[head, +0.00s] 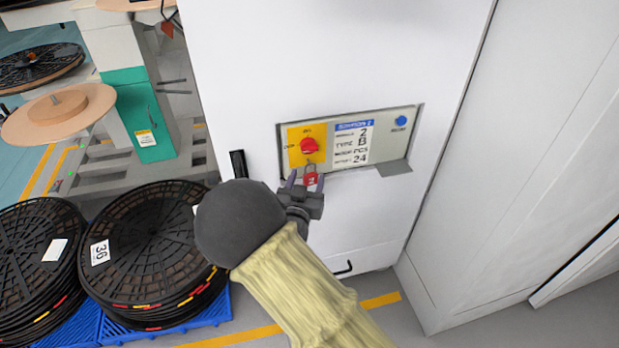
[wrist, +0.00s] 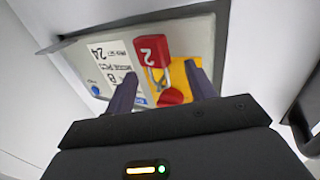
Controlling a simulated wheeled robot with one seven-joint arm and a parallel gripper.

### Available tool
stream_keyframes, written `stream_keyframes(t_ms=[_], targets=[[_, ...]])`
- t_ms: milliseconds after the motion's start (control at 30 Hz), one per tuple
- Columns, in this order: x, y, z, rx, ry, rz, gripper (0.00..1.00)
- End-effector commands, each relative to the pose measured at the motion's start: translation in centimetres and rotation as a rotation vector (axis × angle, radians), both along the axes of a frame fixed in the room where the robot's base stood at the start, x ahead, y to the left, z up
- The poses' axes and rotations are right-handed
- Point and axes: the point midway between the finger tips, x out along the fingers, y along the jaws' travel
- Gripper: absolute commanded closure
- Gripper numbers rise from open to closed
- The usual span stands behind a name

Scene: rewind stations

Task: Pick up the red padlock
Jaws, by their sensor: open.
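The red padlock (head: 311,180) hangs by its shackle below the red rotary knob (head: 309,146) on the yellow plate of the cabinet's control panel. In the wrist view the padlock (wrist: 151,50) shows a white "2" and appears upside down, with its shackle toward the red knob (wrist: 170,97). My gripper (head: 303,184) is at the panel's lower left edge, open, with its fingers around the padlock's place in the head view. In the wrist view my gripper (wrist: 160,90) has one dark finger on each side of the padlock and shackle. I cannot tell whether either finger touches it.
The control panel (head: 390,124) is set in a white cabinet (head: 330,50), with a blue button (head: 401,120) at its right. Another white cabinet (head: 540,150) stands to the right. Stacked black reels (head: 150,245) sit on blue pallets at the left.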

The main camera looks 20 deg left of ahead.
Motion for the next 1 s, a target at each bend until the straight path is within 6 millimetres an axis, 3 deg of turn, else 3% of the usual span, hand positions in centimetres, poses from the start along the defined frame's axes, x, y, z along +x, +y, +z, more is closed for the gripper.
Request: stream_keyframes(t_ms=[233,500,533,1000], targets=[[-0.07,0.05,0.0,0.0,0.0,0.001,0.45],[-0.08,0.08,0.0,0.0,0.0,0.001,0.98],[-0.08,0.08,0.0,0.0,0.0,0.001,1.0],[-0.04,0.05,0.87,0.001,-0.001,0.0,1.0]])
